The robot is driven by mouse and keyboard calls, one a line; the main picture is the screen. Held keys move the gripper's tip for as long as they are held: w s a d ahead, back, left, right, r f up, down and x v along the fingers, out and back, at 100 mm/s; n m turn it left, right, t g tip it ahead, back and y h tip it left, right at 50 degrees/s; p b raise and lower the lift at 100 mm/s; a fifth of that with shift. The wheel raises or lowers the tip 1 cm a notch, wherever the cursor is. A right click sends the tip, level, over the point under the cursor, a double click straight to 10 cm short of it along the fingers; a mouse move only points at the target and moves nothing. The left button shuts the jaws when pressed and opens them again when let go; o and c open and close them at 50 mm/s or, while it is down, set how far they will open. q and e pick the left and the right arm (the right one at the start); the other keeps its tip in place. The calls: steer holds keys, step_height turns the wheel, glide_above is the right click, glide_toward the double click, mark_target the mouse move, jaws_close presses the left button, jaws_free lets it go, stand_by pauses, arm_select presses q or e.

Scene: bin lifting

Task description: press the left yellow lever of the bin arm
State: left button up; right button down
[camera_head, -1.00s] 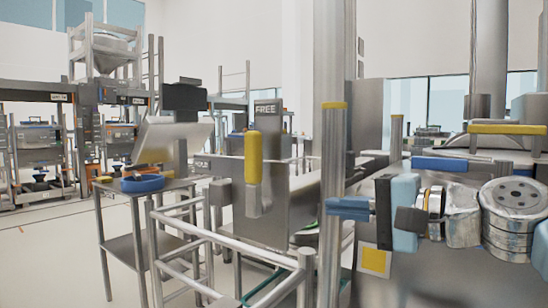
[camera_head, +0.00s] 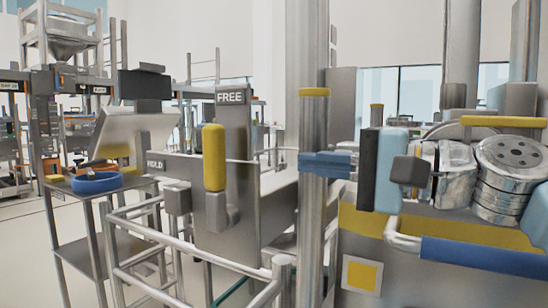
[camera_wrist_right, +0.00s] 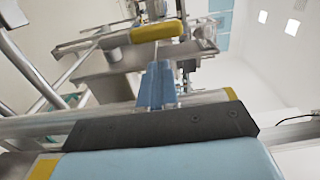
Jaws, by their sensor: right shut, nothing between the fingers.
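An upright yellow lever (camera_head: 214,157) stands on a grey mount beside a steel panel, near signs reading FREE and HOLD. In the right wrist view a yellow handle (camera_wrist_right: 157,32) lies ahead of the fingers. My right gripper (camera_head: 305,163) has blue fingers, shut and empty, pointing left toward the lever with a clear gap between. In the head view it overlaps a thick steel post; I cannot tell whether they touch. Its shut blue fingers also show in the wrist view (camera_wrist_right: 157,65). A yellow horizontal bar (camera_head: 503,121) is at the right. My left gripper is out of view.
The steel post (camera_head: 312,230) with a yellow band rises close to my right gripper. Steel rails (camera_head: 150,235) stand in front of the panel. A side table (camera_head: 95,260) with a blue ring-shaped object (camera_head: 97,183) is at left.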

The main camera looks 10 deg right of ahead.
mark_target(222, 153)
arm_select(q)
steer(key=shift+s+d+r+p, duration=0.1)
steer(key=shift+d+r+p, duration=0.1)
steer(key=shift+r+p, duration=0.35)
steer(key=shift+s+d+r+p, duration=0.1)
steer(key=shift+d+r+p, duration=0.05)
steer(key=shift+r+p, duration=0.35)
arm_select(e)
steer(key=x, duration=1.3)
steer(key=shift+a, duration=0.1)
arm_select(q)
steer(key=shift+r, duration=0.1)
arm_select(e)
steer(key=shift+w, duration=0.1)
